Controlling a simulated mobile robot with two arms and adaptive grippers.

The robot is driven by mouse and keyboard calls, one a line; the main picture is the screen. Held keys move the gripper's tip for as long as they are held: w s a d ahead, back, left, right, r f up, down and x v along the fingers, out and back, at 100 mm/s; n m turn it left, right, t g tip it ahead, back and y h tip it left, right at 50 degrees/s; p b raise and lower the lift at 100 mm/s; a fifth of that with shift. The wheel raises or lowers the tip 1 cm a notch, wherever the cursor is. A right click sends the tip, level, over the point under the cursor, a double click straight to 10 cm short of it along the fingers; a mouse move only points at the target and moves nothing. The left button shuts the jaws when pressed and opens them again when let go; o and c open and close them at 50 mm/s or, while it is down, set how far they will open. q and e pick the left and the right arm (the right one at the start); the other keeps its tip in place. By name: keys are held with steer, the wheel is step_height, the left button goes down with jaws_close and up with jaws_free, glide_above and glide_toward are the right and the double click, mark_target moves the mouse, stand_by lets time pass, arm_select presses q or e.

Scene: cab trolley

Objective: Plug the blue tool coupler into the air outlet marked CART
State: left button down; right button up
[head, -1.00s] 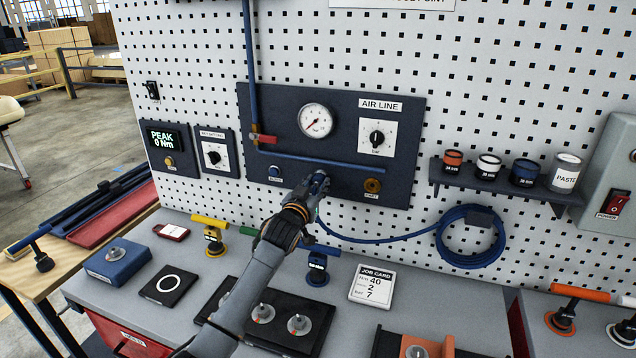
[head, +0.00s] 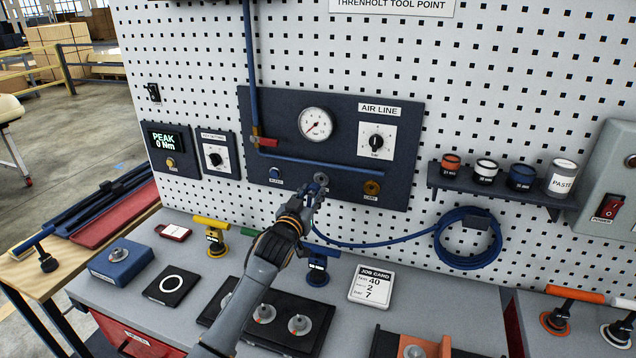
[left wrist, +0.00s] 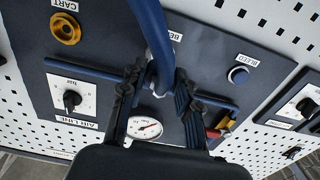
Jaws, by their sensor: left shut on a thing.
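My left gripper (head: 313,193) is shut on the blue tool coupler (left wrist: 157,62), just in front of the dark air line panel (head: 235,110). The fingers hide much of the coupler in the head view. The brass outlet marked CART (head: 372,187) is to the right of the gripper and empty; it also shows at the upper left in the left wrist view (left wrist: 66,28). A grey outlet (head: 321,179) sits just above the fingertips, and the coupler appears apart from it. A blue hose (head: 385,241) runs from the gripper to the right. My right gripper is out of view.
The panel carries a gauge (head: 315,124), a bar knob (head: 376,142), a red valve lever (head: 265,142) and a blue bleed button (head: 274,173). The hose coil (head: 440,250) hangs at right, below a paste shelf (head: 500,187). Upright tools and a job card (head: 371,285) stand below.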

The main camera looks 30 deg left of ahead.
arm_select(q)
steer(key=shift+p+v, duration=0.6)
steer(key=shift+v, duration=0.55)
